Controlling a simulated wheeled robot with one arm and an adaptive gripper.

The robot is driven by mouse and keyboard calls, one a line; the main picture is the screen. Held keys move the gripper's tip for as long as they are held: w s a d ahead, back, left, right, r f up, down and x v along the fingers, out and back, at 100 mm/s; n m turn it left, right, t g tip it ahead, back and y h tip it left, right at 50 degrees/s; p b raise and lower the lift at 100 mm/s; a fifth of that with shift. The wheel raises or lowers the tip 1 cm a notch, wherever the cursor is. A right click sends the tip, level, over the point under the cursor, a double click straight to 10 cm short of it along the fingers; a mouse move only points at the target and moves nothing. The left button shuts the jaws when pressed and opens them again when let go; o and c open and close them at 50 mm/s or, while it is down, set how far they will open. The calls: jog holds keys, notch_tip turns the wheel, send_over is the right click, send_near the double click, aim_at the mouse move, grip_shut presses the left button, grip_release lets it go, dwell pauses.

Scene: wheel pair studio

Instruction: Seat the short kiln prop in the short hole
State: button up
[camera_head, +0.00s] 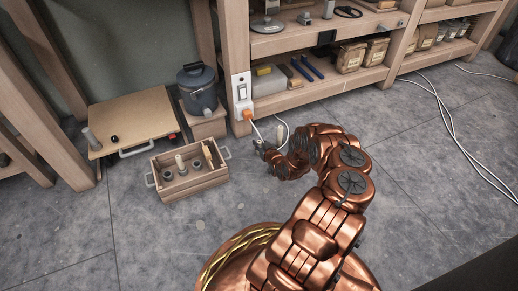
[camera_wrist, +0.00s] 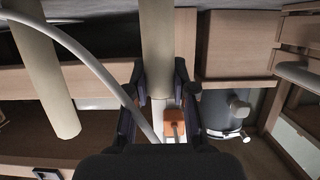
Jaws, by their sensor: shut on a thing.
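My gripper (camera_head: 261,147) is low over the floor, to the right of the wooden crate. In the wrist view, its dark jaws (camera_wrist: 158,88) are shut around a cream cylindrical kiln prop (camera_wrist: 157,45). In the head view this held prop is mostly hidden by my gripper. A second cream prop (camera_wrist: 45,75) stands apart to the left in the wrist view; it shows behind my arm in the head view (camera_head: 280,132). I cannot tell which socket is short.
A white cord (camera_wrist: 97,70) crosses the wrist view in front of the left jaw and leads from an orange plug (camera_head: 247,115) by the shelf post. A blue-grey pot (camera_head: 197,88) stands behind the crate. A low board (camera_head: 127,115) lies left. The floor in front is clear.

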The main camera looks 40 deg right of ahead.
grip_shut()
notch_tip(320, 180, up, 4)
jog(key=p, duration=0.3)
jog(key=shift+r, duration=0.2)
jog(key=s+a+p, duration=0.1)
jog(key=s+p, duration=0.2)
jog(key=s, duration=1.3)
jog(key=shift+r, duration=0.3)
jog(key=w+b, duration=0.1)
jog(key=w, duration=0.4)
jog(key=w+f+b, duration=0.1)
jog(key=w, duration=0.4)
jog(key=w+d+b, duration=0.1)
jog(key=w, duration=0.4)
jog(key=shift+f, duration=0.3)
jog(key=shift+w+b, duration=0.45)
jog(key=shift+w, duration=0.1)
jog(key=shift+f+b, duration=0.9)
jog(key=shift+f, duration=0.6)
jog(key=shift+f, duration=0.25)
jog(key=o, duration=0.9)
grip_release()
